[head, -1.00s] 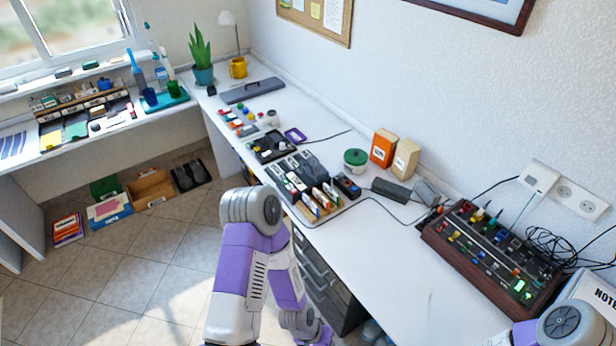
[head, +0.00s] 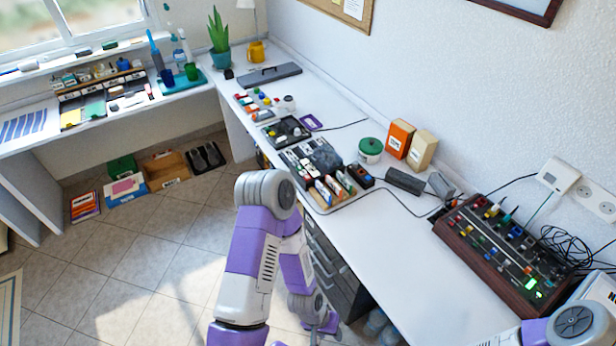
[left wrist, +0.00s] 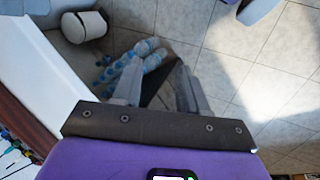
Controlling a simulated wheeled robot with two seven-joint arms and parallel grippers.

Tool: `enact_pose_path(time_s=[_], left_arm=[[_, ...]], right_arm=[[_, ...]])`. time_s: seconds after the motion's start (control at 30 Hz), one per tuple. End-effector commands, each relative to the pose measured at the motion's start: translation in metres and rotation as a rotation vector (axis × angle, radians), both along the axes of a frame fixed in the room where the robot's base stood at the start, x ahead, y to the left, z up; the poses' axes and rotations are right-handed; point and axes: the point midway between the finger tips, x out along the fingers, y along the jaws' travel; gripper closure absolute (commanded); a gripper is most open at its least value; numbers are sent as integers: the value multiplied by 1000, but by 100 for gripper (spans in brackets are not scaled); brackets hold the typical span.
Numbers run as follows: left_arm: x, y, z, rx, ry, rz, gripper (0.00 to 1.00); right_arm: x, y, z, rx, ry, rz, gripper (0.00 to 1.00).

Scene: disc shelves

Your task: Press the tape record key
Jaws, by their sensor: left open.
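My left gripper shows in the left wrist view (left wrist: 160,88) with its two fingers apart and nothing between them. It is over the tiled floor beside the desk, below desk height, touching nothing. In the head view it is small and partly hidden at the lower middle. A dark unit with pale keys (head: 311,158) lies on the desk. A wood-sided console (head: 478,262) with coloured knobs, switches and a lit green patch stands at the right. I cannot tell which key is the tape record key; labels are too small. My right gripper is out of view; only part of that arm shows.
A slotted holder (head: 318,201) stands at the desk's front edge. A green-lidded tin (head: 370,151), orange box (head: 398,138) and cream box (head: 421,150) stand behind. The white desktop (head: 410,250) left of the console is clear.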

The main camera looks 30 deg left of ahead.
Motion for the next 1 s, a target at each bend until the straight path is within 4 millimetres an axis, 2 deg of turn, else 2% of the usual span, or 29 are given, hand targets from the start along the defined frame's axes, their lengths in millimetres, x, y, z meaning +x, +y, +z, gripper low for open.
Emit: enact_pose_path(time_s=[0.3, 0.57, 1.0], left_arm=[[0, 0, 0, 0, 0, 0, 59], [0, 0, 0, 0, 0, 0, 99], [0, 0, 0, 0, 0, 0, 100]], right_arm=[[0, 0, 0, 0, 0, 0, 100], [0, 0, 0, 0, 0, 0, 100], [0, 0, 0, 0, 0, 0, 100]])
